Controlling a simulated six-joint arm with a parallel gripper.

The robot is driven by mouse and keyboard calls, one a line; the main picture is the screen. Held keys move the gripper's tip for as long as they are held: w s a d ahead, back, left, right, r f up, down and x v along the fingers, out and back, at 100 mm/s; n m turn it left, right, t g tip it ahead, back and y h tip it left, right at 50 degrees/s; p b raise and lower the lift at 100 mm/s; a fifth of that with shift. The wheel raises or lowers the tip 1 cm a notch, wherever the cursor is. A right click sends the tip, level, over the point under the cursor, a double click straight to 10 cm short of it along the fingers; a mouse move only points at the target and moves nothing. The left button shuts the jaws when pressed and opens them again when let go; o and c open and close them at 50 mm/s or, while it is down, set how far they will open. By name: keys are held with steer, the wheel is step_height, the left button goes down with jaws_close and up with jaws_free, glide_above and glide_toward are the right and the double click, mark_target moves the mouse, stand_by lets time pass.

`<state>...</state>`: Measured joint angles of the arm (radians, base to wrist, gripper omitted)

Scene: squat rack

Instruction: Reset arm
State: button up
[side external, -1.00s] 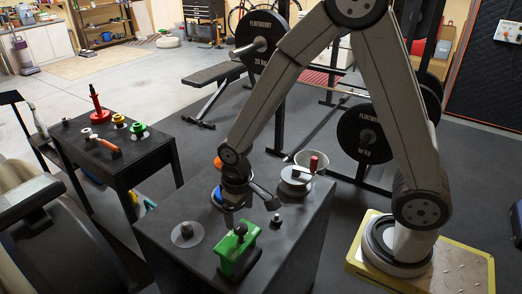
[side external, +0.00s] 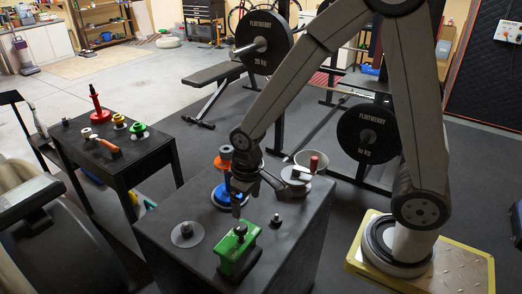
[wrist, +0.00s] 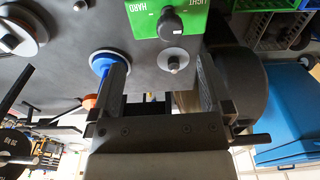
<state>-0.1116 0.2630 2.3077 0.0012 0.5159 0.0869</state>
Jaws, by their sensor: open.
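My gripper (side external: 256,203) hangs over the black table (side external: 170,262), open with nothing between its fingers. In the wrist view my gripper (wrist: 161,65) shows two dark fingers spread wide. A green block (side external: 238,248) with a black knob stands on the table in front of and below the gripper; its "LIGHT" and "HARD" marks show in the wrist view (wrist: 145,20). A small metal post (side external: 277,220) on a round base is right of the block. A blue disc (side external: 221,197) lies behind the gripper, partly hidden by it.
An orange piece (side external: 223,161) stands above the blue disc. A flat disc with a post (side external: 187,233) is at left. A side table (side external: 95,150) holds several coloured pieces. A weight rack stands behind.

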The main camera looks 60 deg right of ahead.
steer(key=s+d+r+t, duration=0.2)
steer(key=s+d, duration=0.1)
steer(key=s, duration=0.1)
steer(key=shift+s+d+r, duration=0.25)
steer(key=shift+s+d, duration=0.05)
steer(key=shift+d, duration=0.05)
